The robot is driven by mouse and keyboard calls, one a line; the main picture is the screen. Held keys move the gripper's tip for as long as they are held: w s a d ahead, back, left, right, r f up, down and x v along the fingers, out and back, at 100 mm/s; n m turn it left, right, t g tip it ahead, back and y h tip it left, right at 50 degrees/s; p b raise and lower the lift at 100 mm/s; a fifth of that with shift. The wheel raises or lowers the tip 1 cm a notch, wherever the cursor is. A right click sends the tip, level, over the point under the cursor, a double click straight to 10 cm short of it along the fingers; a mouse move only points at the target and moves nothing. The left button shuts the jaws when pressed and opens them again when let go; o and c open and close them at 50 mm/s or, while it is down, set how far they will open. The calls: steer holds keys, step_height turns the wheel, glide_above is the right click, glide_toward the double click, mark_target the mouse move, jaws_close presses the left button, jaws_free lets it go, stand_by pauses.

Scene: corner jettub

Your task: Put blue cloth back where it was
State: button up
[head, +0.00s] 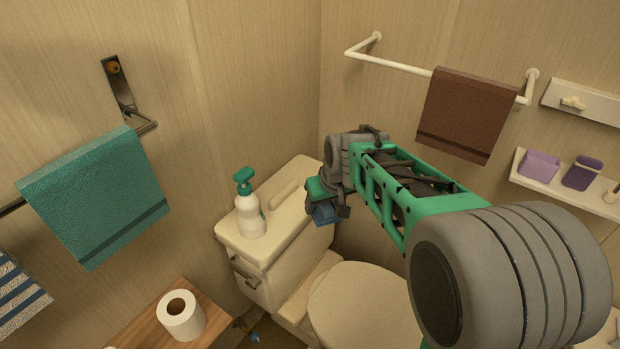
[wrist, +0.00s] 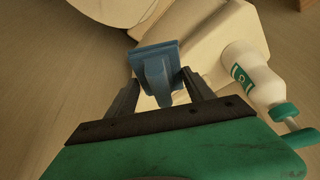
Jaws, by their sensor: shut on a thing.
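The blue cloth (head: 323,216) is a small folded bundle under my gripper (head: 328,198), at the right edge of the toilet tank (head: 275,240) in the head view. In the wrist view, the cloth (wrist: 154,55) sits between the two fingertips of my gripper (wrist: 160,88), which is shut on it. My gripper holds it near the tank. I cannot tell whether the cloth touches the tank. My arm hides part of the area behind it.
A white bottle with a green pump (head: 250,208) stands on the tank lid, close to my gripper. The toilet lid (head: 360,305) is below. A teal towel (head: 98,198), a brown towel (head: 465,115), a shelf (head: 570,190) and a paper roll (head: 181,316) are around.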

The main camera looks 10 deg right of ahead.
steer(key=w+d+r+n+y+b, duration=0.1)
steer(key=w+r, duration=0.2)
steer(key=w, duration=0.2)
steer(key=w+d+r+n+b, duration=0.1)
steer(key=w+d+r+b, duration=0.1)
steer(key=w, duration=0.3)
steer(key=w+f, duration=0.3)
steer(key=w, duration=0.1)
steer(key=w+a+f+p, duration=0.1)
steer(key=w+f, duration=0.1)
steer(key=w, duration=0.3)
steer(key=w+f+p, duration=0.1)
steer(key=w+f, duration=0.2)
steer(key=w, duration=0.1)
steer(key=shift+w+a+f, duration=0.15)
steer(key=shift+a+f, duration=0.1)
steer(key=shift+f, duration=0.1)
steer(key=shift+w+f, duration=0.2)
steer(key=shift+f, duration=1.85)
steer(key=o, duration=1.2)
